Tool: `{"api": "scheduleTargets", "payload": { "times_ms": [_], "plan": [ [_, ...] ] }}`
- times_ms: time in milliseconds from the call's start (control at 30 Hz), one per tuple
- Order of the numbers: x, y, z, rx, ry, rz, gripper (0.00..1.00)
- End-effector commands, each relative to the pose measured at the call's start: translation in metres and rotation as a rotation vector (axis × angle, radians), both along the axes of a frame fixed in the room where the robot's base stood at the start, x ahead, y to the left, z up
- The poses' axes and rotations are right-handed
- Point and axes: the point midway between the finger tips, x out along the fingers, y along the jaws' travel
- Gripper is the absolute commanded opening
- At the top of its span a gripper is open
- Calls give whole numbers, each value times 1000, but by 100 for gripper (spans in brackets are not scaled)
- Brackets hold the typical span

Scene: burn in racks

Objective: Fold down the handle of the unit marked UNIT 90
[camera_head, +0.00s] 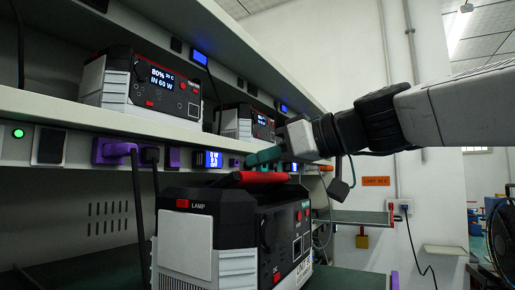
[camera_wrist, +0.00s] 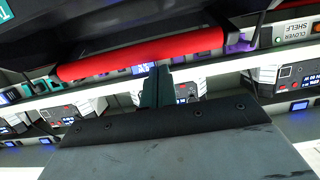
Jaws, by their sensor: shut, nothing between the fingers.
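A black and light-grey power unit (camera_head: 190,245) stands on the lower shelf in the head view. Its end reads LAMP, and a marking at its lower front edge is cut off, so I cannot read its full number. Its handle, a red bar (camera_head: 258,177) on dark arms, sits low over the unit's top. The red handle also crosses the wrist view (camera_wrist: 140,55). My gripper (camera_head: 262,158), with green fingers, is shut and empty just above the handle in the head view. In the wrist view my shut fingers (camera_wrist: 157,75) reach the bar's edge; I cannot tell whether they touch.
Two similar units, one near (camera_head: 150,88) and one farther back (camera_head: 248,122), stand on the upper shelf (camera_head: 60,108). A socket strip with a purple plug (camera_head: 115,150) and hanging black cables is behind the lower unit. A fan (camera_head: 503,235) stands at far right.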

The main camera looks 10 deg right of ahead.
Motion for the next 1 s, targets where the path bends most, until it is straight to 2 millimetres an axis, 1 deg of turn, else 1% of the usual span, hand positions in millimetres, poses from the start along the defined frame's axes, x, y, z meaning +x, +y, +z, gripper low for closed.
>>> {"api": "scheduleTargets", "payload": {
  "times_ms": [300,700,1000],
  "plan": [
    [-10,-7,-21,-1,2,8,0],
    [-15,-13,-44,-3,5,10,0],
    [-15,-13,-54,-9,11,15,0]
  ]
}}
